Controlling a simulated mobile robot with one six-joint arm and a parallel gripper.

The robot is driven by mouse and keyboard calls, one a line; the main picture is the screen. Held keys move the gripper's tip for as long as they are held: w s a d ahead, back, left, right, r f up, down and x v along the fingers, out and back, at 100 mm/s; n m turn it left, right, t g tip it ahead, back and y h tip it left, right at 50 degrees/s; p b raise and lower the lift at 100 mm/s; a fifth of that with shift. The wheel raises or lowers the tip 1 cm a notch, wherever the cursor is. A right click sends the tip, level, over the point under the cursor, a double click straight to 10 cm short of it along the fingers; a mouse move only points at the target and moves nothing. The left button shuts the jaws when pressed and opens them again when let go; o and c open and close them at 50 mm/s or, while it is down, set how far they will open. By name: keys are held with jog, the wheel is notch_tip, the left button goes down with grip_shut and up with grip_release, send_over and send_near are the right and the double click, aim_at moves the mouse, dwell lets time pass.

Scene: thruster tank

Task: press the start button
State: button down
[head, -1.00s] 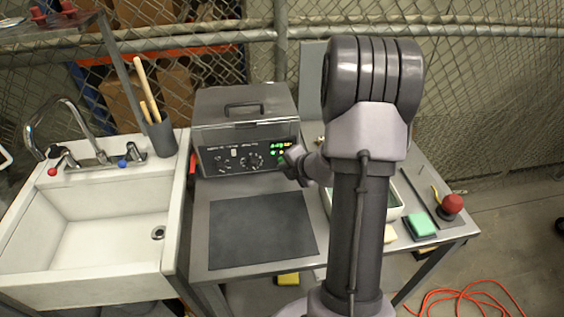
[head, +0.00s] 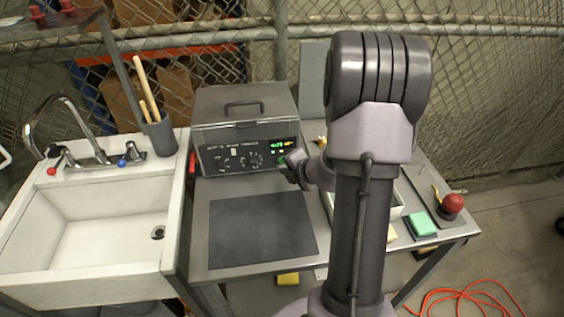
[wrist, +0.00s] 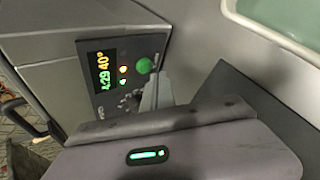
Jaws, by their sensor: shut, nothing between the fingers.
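The start button appears to be the round green button (wrist: 144,66) on the dark control panel of the grey machine (head: 240,107). In the wrist view it is fully visible, just beyond the fingertips. A small patch of green also shows beside my gripper (head: 284,167) in the head view. My gripper is shut and empty, and its fingertips (wrist: 157,80) point at the panel just beside the button. I cannot tell whether they touch the panel. The lit display (wrist: 104,72) reads 4:29 and 40°.
A dark mat (head: 262,230) lies clear in front of the machine. A white sink (head: 95,235) stands at left.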

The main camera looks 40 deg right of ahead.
jog(key=shift+s+a+b, duration=0.15)
jog(key=shift+s+a, duration=0.3)
jog(key=shift+s, duration=0.25)
jog(key=shift+s+a+b, duration=0.2)
jog(key=shift+s+a, duration=0.25)
jog(key=shift+s, duration=0.3)
jog(key=shift+s+a+b, duration=0.15)
jog(key=shift+s+a, duration=0.3)
jog(key=shift+s, duration=0.25)
